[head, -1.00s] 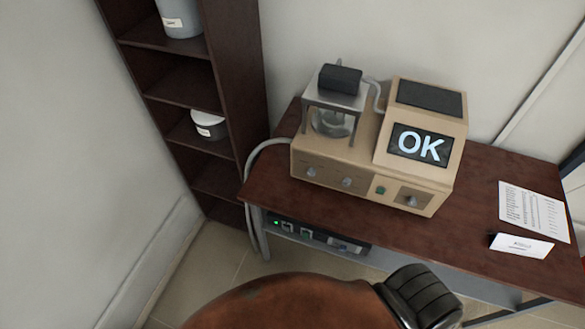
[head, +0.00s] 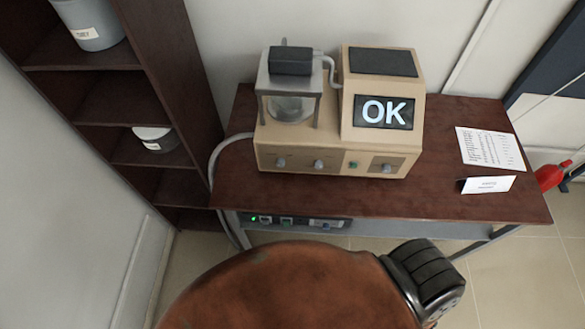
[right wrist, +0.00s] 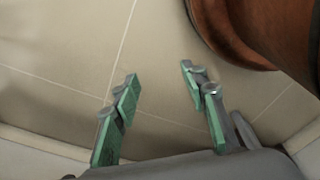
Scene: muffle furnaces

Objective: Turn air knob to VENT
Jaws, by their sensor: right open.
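A beige instrument (head: 335,145) with a screen (head: 384,111) reading "OK" stands on a dark wooden table. Its front has two grey knobs at the left, the far-left knob (head: 281,163) and the middle knob (head: 319,164), and a right knob (head: 387,169) beside a green button (head: 353,165). The labels are too small to read, so I cannot tell which is the air knob. My right gripper (right wrist: 160,90) is open and empty over the tiled floor in the right wrist view. My left gripper is not in view.
The table (head: 240,190) has a paper sheet (head: 490,149) and a folded card (head: 487,184) at its right. A dark shelf (head: 165,60) with containers stands at the left. A red object (head: 549,177) is beyond the table's right end. Tiled floor is open at right.

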